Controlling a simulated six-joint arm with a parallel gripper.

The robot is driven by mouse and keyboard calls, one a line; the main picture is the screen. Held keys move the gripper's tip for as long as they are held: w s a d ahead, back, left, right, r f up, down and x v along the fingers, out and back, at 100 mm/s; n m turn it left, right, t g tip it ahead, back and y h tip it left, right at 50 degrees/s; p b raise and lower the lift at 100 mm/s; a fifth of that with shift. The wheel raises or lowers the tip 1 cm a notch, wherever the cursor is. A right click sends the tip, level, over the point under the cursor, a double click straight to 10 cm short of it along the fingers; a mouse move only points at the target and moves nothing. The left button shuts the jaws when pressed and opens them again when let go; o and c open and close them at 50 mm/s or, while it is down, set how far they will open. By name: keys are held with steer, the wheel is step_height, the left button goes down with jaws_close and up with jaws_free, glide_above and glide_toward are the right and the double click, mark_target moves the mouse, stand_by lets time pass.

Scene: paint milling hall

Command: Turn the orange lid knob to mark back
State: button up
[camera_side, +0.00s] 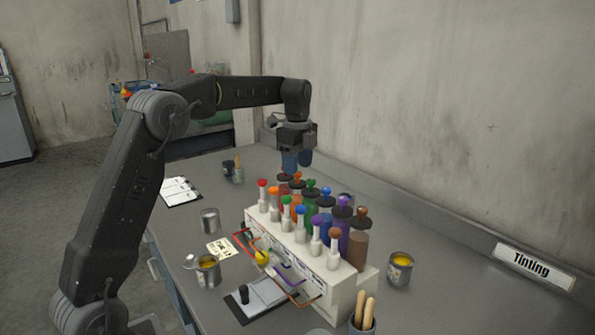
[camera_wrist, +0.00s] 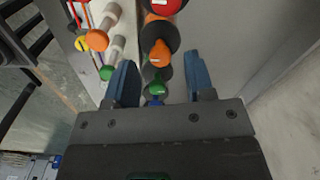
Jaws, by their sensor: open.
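The orange lid knob (camera_side: 297,175) tops a dark lid in the back row of the paint canisters, near the row's far end. In the wrist view the orange knob (camera_wrist: 160,50) shows a small pale mark and lies between the lines of my fingers, slightly beyond their tips. My gripper (camera_side: 297,162) points down over the far end of the row, with its blue fingers apart and empty. In the wrist view my gripper (camera_wrist: 162,66) has one finger on each side of the knob's row. I cannot tell whether a finger touches the knob. No back mark is readable.
Neighbouring lids with a red knob (camera_wrist: 163,5) and a green knob (camera_wrist: 156,87) stand close on either side. A front row of pumps, including an orange one (camera_wrist: 97,40), runs alongside. The wall is behind; open cans (camera_side: 400,268) and a clipboard (camera_side: 262,297) lie around.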

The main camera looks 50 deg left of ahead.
steer(key=shift+f, duration=1.15)
steer(key=shift+c, duration=0.5)
jaws_close()
steer(key=shift+n, duration=0.4)
